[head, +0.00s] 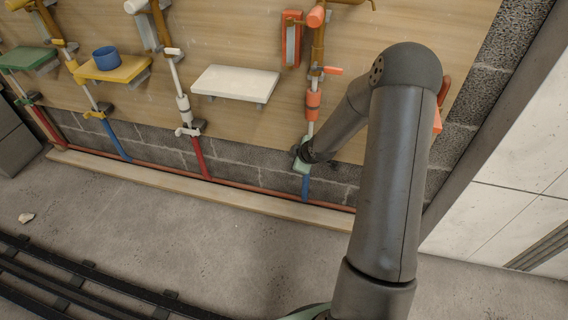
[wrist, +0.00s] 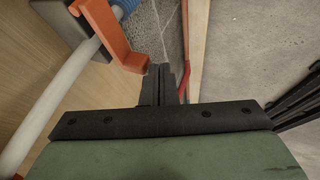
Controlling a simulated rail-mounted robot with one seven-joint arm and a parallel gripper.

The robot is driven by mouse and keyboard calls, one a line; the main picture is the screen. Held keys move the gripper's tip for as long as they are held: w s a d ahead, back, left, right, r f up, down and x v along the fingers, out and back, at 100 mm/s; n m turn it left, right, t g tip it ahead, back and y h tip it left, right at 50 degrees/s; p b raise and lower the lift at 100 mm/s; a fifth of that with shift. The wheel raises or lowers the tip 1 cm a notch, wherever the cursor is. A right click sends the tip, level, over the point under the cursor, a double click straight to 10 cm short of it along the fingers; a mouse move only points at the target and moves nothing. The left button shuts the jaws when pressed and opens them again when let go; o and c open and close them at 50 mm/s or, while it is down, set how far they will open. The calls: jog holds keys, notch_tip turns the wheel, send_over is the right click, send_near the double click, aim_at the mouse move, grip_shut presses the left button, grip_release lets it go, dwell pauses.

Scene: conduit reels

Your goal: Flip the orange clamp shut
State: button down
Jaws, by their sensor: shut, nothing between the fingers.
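The orange clamp (wrist: 112,32) shows at the upper left of the wrist view as a bent orange lever beside a grey block (wrist: 62,22). The lever stands out from the white pipe (wrist: 58,98), so the clamp looks open. My gripper (wrist: 163,72) is shut and empty, its black fingertips just right of the lever's lower end. I cannot tell whether they touch. In the head view my gripper's pale green body (head: 302,164) is low on the rightmost pipe run, below an orange coupling (head: 313,105). It and my arm hide the clamp there.
Another orange lever (head: 328,71) sits higher on the same run. A white shelf (head: 236,84) is left of it, then the white clamp (head: 188,131) and yellow shelf (head: 113,69) with a blue cup (head: 106,58). A wooden curb (head: 200,188) runs along the floor.

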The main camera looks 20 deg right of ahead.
jog(key=shift+d, duration=0.2)
jog(key=shift+s, duration=0.1)
jog(key=s+r+p, duration=0.3)
jog(key=s+r, duration=0.5)
jog(key=s, duration=0.2)
jog(key=shift+s+a, duration=0.3)
jog(key=shift+a, duration=0.1)
jog(key=shift+r, duration=0.1)
